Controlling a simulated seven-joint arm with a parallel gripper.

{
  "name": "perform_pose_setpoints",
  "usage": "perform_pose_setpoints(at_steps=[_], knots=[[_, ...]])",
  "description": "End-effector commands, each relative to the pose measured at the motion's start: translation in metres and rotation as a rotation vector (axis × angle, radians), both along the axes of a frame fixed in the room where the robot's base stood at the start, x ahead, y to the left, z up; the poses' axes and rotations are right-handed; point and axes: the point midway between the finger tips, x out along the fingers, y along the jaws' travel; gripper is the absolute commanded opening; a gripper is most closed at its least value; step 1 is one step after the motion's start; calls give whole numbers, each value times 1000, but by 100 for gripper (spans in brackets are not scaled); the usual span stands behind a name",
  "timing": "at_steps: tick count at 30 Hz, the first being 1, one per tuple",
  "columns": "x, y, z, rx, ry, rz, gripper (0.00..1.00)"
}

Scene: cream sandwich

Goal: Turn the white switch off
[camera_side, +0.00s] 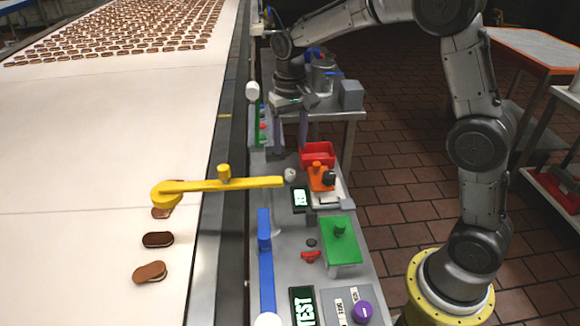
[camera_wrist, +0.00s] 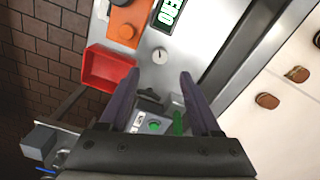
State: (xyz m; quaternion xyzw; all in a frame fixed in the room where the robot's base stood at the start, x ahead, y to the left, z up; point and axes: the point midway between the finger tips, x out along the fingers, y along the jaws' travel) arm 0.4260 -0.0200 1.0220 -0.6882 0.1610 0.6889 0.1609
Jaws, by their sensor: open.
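The frames do not settle which part is the white switch. A small white round dial (camera_side: 290,175) sits on the grey bench beside the yellow arm's end; it also shows in the wrist view (camera_wrist: 160,55) with a dark mark. Another white round knob (camera_side: 252,90) tops a green bar at the far end, and a white knob (camera_side: 267,320) is at the near end of the blue bar. My gripper (camera_side: 291,140) is open and empty above the far bench, fingers pointing down. In the wrist view its fingertips (camera_wrist: 158,80) are spread, with the dial just beyond them, apart.
A red bin (camera_side: 317,154) and orange device (camera_side: 321,177) stand beside the dial. A yellow arm (camera_side: 225,184) reaches over the conveyor (camera_side: 100,185), which carries brown sandwiches (camera_side: 158,240). A green box (camera_side: 340,243) and purple knob (camera_side: 362,311) are nearer. A green button (camera_wrist: 153,126) lies between my fingers in view.

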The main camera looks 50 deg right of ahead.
Motion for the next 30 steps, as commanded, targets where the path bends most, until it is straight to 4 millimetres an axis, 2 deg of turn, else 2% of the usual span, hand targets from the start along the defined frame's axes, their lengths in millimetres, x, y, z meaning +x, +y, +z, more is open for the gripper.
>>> perform_pose_setpoints(at_steps=[1,6,12,18,26,30], knots=[[-1,0,-11,0,4,0,64],[-1,0,-43,0,4,0,64],[0,0,-70,0,1,0,64],[0,0,-80,0,0,0,64],[0,0,-81,0,-1,0,64],[0,0,-81,0,-1,0,39]])
